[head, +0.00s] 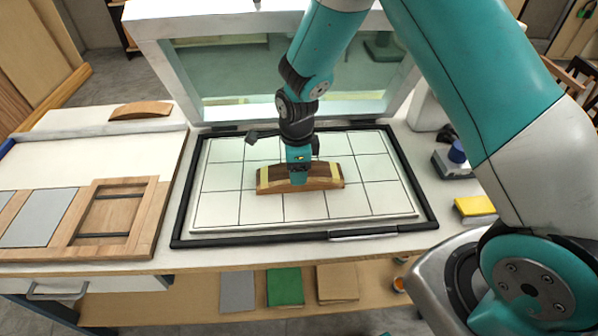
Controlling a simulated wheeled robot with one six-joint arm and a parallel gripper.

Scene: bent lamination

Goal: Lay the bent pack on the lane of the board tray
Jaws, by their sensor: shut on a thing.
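The bent pack (325,177) is a curved brown strip with pale yellow bands near its ends. It is over the white gridded panel in the black frame, arched upward in the middle. My gripper (299,178) points down at the middle of the pack and is shut on it, hiding part of it. I cannot tell whether the pack touches the panel. To the left is a pale board (150,150), which may be the board tray. A second curved wooden piece (141,110) lies on its far strip, beyond a raised pale bar.
The black frame (187,205) surrounds the gridded panel (225,205), with a raised glazed lid (240,70) behind. A wooden frame (110,215) and grey plate (40,217) lie at left. A yellow block (475,207) stands at right. Coloured sheets (285,287) lie on the lower shelf.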

